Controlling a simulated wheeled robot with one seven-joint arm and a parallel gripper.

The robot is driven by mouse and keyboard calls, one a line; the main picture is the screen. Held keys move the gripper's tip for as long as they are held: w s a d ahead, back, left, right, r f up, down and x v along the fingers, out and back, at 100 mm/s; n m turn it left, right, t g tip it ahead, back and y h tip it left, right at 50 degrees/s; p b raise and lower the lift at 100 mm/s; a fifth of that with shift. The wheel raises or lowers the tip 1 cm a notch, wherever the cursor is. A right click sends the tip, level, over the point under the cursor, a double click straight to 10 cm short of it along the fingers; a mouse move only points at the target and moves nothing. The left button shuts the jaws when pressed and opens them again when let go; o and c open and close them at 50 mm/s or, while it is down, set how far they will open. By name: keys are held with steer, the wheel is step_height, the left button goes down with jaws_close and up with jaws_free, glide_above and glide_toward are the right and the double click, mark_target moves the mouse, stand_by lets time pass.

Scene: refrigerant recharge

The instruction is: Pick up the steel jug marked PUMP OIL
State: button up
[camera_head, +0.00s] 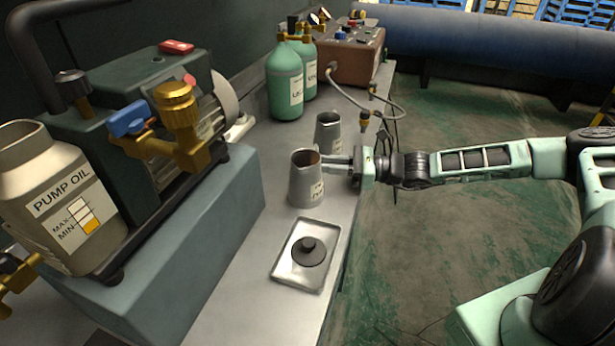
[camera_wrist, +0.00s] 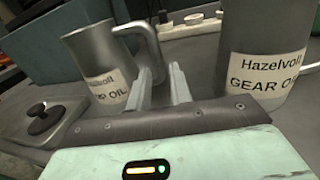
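The steel jug marked PUMP OIL (camera_head: 306,180) stands upright on the bench, in the middle of the head view. In the wrist view the jug (camera_wrist: 98,62) is at the left, its label partly cut to "P OIL", its handle toward my fingers. My gripper (camera_head: 333,162) is at the jug's right side, low over the bench. In the wrist view my gripper (camera_wrist: 161,80) has its fingers apart, with the handle's outer part appearing between or just beyond the tips. Contact cannot be told.
A second steel jug, marked GEAR OIL (camera_wrist: 265,70), stands close behind (camera_head: 328,130). A metal tray (camera_head: 280,270) with a black-knobbed lid lies in front. A vacuum pump (camera_head: 150,120) on a blue-grey block fills the left. Green cylinders (camera_head: 285,80) and a hose are farther back.

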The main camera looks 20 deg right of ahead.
mark_target(308, 163)
steer(key=x, duration=0.5)
steer(key=shift+a, duration=0.15)
jaws_close()
